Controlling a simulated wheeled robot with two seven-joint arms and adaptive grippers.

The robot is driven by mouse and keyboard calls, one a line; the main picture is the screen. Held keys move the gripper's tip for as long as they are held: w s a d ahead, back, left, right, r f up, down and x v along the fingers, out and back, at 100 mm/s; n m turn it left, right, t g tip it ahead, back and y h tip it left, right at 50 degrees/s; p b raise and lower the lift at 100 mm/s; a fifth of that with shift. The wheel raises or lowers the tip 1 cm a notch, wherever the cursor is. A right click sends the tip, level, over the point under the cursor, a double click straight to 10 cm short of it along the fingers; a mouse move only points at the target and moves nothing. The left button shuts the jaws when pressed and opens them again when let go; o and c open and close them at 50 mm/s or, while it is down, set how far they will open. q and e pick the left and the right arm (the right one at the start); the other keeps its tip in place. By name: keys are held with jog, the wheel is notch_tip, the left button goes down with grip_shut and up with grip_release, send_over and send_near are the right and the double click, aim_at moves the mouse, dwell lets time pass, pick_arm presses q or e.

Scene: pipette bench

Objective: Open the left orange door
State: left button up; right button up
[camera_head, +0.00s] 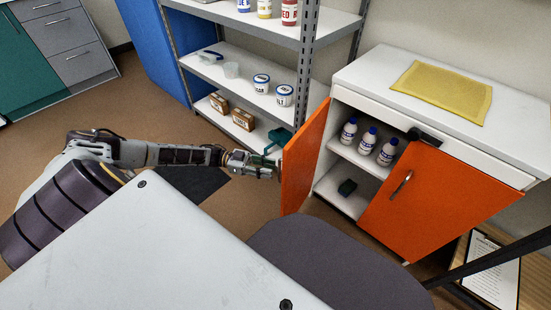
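The left orange door (301,163) stands swung open from the left side of the white cabinet (355,84). I see its inner face; its outer face and handle are hidden. My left arm reaches in from the left, and my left gripper (274,167) is at the outer side of this door, near its free edge. The fingertips are partly hidden by the door, so I cannot tell whether they grip anything. The right orange door (437,200) is shut, with a metal handle (401,184) near its left edge. My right gripper is not in view.
A yellow mat (441,91) covers part of the top. A grey shelf rack (272,104) stands behind my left arm. A clipboard (492,270) lies at lower right.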

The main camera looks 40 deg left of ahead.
pick_arm(q)
jog(key=v, duration=0.7)
dwell(0.5)
jog(key=shift+s, duration=0.2)
